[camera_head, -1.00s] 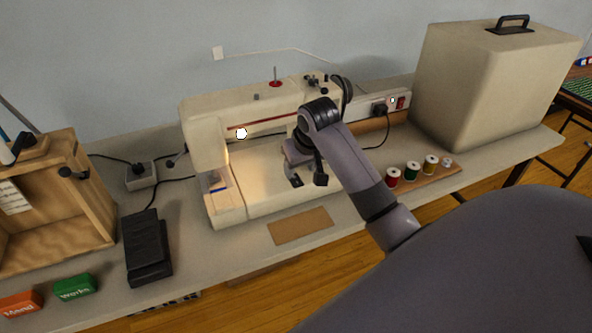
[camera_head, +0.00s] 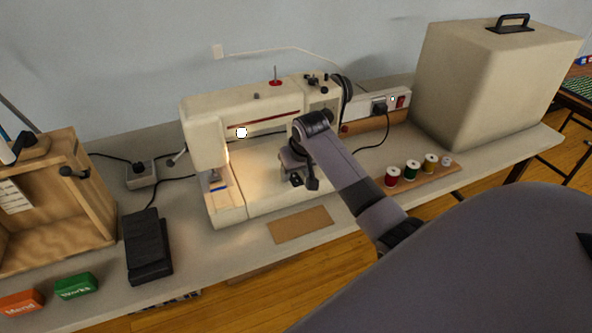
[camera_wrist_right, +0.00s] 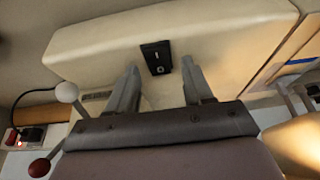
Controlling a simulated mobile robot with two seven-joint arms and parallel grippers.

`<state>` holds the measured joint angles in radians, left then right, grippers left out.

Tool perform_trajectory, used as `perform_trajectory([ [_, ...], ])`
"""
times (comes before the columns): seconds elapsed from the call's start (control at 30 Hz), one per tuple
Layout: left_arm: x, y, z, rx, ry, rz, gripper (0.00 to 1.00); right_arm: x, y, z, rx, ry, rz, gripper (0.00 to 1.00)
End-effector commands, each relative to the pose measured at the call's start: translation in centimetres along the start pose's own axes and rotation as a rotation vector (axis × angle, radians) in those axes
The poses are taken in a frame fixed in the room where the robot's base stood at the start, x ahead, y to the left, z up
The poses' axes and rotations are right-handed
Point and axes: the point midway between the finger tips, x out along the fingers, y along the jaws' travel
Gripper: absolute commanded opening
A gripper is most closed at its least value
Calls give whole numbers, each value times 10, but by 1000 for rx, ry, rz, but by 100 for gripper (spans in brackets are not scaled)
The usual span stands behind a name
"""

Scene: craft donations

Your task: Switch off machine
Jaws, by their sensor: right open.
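The cream sewing machine (camera_head: 225,115) stands on the table, with its lamp glow at lower left. A white panel with a black plug and a small red switch (camera_head: 400,102) is at its right end. My right gripper (camera_head: 303,181) is at the front of the machine's right part; my arm hides some of it. In the right wrist view, my open gripper (camera_wrist_right: 161,78) points at a cream surface. A small black plate with a switch-like piece (camera_wrist_right: 157,56) lies between and just beyond the fingertips. Contact cannot be told. My left gripper is not in view.
Thread spools (camera_head: 412,170) stand right of my arm, before a large beige case (camera_head: 480,85). A brown card (camera_head: 300,225) lies in front.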

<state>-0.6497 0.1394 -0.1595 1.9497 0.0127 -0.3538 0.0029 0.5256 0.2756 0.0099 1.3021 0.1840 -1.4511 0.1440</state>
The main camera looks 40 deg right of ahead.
Motion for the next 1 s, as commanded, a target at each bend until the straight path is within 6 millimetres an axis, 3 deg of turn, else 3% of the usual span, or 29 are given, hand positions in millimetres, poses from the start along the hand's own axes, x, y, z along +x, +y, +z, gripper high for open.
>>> perform_trajectory([
  [0.13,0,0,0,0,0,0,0,0,0,0,0,0,0,51],
  [0.17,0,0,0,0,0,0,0,0,0,0,0,1,0,45],
  [0.3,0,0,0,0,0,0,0,0,0,0,0,1,0,0],
  [0.57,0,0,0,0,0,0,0,0,0,-2,1,-26,0,0],
  [1.0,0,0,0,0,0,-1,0,3,0,-8,2,-233,-1,0],
])
